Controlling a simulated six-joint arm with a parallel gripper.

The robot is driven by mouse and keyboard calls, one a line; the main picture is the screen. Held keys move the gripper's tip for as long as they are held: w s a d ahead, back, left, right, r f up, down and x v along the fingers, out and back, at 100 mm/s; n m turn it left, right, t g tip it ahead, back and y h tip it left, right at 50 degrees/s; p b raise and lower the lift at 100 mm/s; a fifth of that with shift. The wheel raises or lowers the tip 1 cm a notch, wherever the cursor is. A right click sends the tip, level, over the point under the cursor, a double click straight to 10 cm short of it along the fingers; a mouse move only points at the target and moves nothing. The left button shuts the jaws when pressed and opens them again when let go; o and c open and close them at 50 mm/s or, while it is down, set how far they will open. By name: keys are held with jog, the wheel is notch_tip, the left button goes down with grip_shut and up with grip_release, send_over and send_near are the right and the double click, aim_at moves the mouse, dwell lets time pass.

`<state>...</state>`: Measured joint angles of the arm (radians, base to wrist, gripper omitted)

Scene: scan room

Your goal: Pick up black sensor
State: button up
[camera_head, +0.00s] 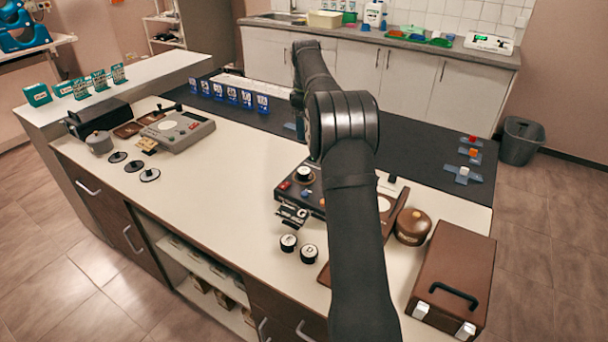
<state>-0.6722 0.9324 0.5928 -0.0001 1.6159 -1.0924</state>
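No single item is clearly marked as the black sensor. Two short black cylinders with lettered white tops, a left cylinder (288,243) and a right cylinder (309,254), stand in front of the dark control box (300,190). My arm rises from the bottom and bends away over the dark mat. The far end of my arm, with my gripper, is mostly hidden behind the elbow. Its fingers cannot be made out.
A grey device (178,130) stands at the counter's left. A brown round pot (412,227) and a brown case (453,277) are at the right. Blue-white cards (232,96) line the dark mat (400,140). Small coloured pieces lie at the mat's right. The counter's middle is clear.

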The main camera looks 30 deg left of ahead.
send_over(304, 170)
jog(key=f, duration=1.1)
jog(key=shift+s+d+f, duration=0.1)
jog(key=shift+d+f, duration=0.25)
jog(key=shift+a+f, duration=0.15)
jog(key=shift+f, duration=1.25)
jog(key=shift+a+f, duration=0.1)
jog(key=shift+f, duration=1.25)
jog(key=c, duration=1.2)
